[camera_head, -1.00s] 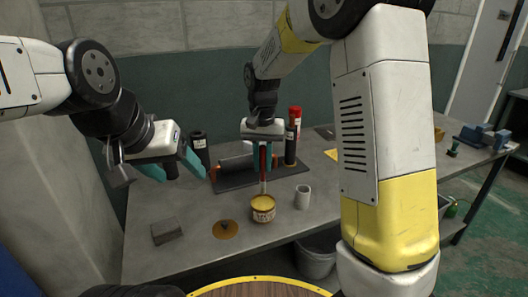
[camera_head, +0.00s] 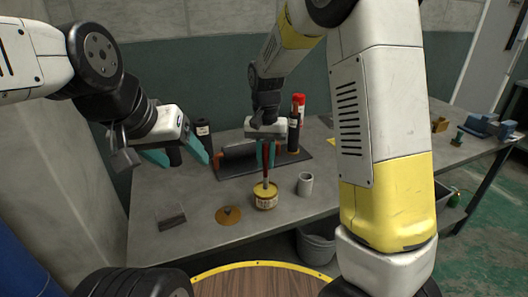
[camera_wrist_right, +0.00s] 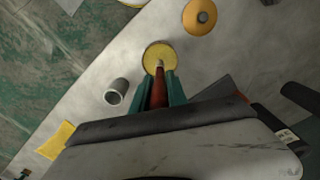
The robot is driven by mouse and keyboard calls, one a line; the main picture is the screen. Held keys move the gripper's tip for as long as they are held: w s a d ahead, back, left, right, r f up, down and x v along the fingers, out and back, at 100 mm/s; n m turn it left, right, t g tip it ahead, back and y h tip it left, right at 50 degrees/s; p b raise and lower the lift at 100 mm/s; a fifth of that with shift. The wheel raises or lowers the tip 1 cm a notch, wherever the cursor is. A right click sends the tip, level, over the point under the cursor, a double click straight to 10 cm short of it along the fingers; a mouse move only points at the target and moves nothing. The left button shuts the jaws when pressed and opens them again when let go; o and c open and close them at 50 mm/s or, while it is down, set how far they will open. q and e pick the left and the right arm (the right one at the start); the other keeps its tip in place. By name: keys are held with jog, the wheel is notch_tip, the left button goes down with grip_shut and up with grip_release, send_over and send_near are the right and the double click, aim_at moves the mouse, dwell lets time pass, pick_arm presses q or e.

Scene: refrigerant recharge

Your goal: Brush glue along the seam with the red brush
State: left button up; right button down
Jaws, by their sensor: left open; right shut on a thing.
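My right gripper (camera_head: 268,154) is shut on the red brush (camera_head: 266,162) and holds it upright, bristles down, over the yellow glue tin (camera_head: 265,200). The brush's lower end meets the tin's opening; whether it dips into the glue is unclear. In the right wrist view the brush (camera_wrist_right: 158,90) points at the yellow tin (camera_wrist_right: 159,52). My left gripper (camera_head: 182,154) is open and empty, in the air left of the dark tray. A grey cylinder (camera_head: 238,161) lies on the dark tray (camera_head: 236,174) behind the brush, partly hidden. I cannot make out the seam.
A grey cup (camera_head: 305,184) stands right of the tin. An orange disc (camera_head: 228,215) and a grey block (camera_head: 172,217) lie to the left. Dark bottles (camera_head: 203,136) and a red-capped one (camera_head: 299,108) stand behind.

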jog(key=shift+f, duration=0.65)
dwell(1.4)
jog(key=shift+r, duration=3.6)
